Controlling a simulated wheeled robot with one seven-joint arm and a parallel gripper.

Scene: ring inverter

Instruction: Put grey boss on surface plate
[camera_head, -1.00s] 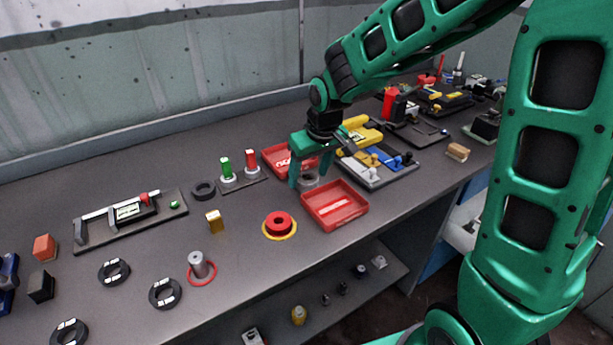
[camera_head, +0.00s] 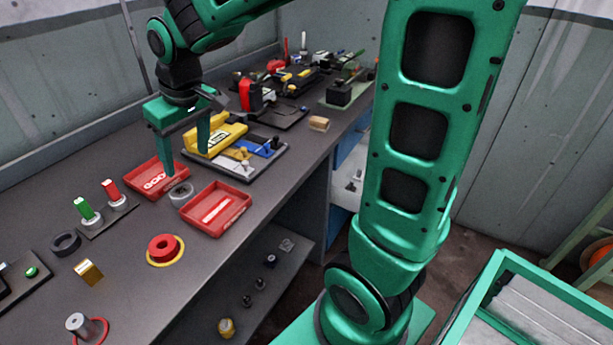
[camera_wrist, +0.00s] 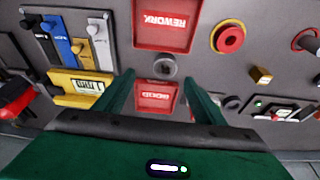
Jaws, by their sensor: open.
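A squat grey round piece (camera_head: 181,195) with a darker centre sits on the bench between two red trays; it also shows in the wrist view (camera_wrist: 165,67). A taller grey cylinder (camera_head: 79,324) stands in a red ring at the lower left of the head view. I cannot tell for certain which is the grey boss, and no thing is clearly marked as the surface plate. My gripper (camera_head: 186,163) is open and empty, pointing down above the squat grey piece. In the wrist view its fingertips (camera_wrist: 159,74) lie either side of that piece, apart from it.
The front red tray (camera_head: 217,208) reads REWORK; another red tray (camera_head: 155,180) lies behind. A red disc (camera_head: 164,248) on a yellow ring and a stand with green and red pegs (camera_head: 112,192) are nearer left.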

